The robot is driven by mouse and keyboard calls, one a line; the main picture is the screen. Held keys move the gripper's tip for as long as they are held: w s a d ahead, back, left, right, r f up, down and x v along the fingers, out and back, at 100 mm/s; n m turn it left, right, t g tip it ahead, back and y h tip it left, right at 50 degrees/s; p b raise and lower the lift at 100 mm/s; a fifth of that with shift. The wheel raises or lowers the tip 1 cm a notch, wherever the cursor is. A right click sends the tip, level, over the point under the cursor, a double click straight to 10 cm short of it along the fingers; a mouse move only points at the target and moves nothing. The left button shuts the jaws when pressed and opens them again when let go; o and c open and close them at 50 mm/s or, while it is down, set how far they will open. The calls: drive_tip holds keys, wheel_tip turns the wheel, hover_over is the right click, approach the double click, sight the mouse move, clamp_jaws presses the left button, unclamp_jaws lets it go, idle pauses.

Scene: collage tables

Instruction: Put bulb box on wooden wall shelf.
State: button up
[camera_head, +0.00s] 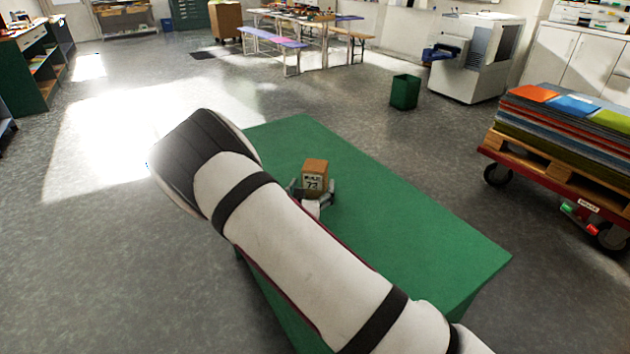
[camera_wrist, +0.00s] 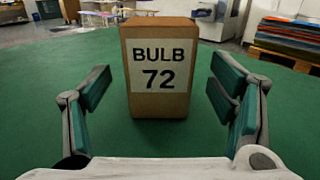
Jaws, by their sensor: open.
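The bulb box (camera_wrist: 158,72) is a small brown carton with a white label reading "BULB 72". It stands upright on the green table (camera_head: 415,235), and it also shows in the head view (camera_head: 315,176). My gripper (camera_wrist: 165,100) is open, with one green-padded finger to the left of the box and one to the right. In the wrist view there is a gap between each finger and the box. In the head view my gripper (camera_head: 312,192) is at the near side of the box, partly hidden by my arm. I cannot make out a wooden wall shelf in either view.
A cart (camera_head: 520,170) loaded with stacked coloured sheets stands right of the table. A green bin (camera_head: 404,92) and a white machine (camera_head: 478,60) stand behind. A dark green shelf unit (camera_head: 30,75) is far left. The rest of the green tabletop looks bare.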

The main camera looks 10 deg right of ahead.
sight(315, 166)
drive_tip(key=b+x, duration=0.1)
drive_tip(key=x, duration=0.4)
drive_tip(key=shift+a+r, duration=0.1)
drive_tip(key=shift+r, duration=0.05)
drive_tip(key=c, duration=1.4)
drive_tip(key=shift+r, duration=0.4)
wheel_tip(315, 166, up, 3)
drive_tip(key=shift+s+r+p, duration=0.1)
drive_tip(key=shift+s+p, duration=0.05)
drive_tip(key=shift+p, duration=0.45)
drive_tip(key=s+p, duration=0.2)
drive_tip(key=s, duration=1.3)
drive_tip(key=shift+h, duration=0.3)
drive_tip(key=s+r+p, duration=0.3)
drive_tip(key=r+p, duration=0.1)
drive_tip(key=s+r+p, duration=0.6)
drive_tip(key=r+p, duration=0.1)
drive_tip(key=shift+s+r+p, duration=0.2)
drive_tip(key=shift+r+p, duration=0.1)
drive_tip(key=shift+p, duration=0.05)
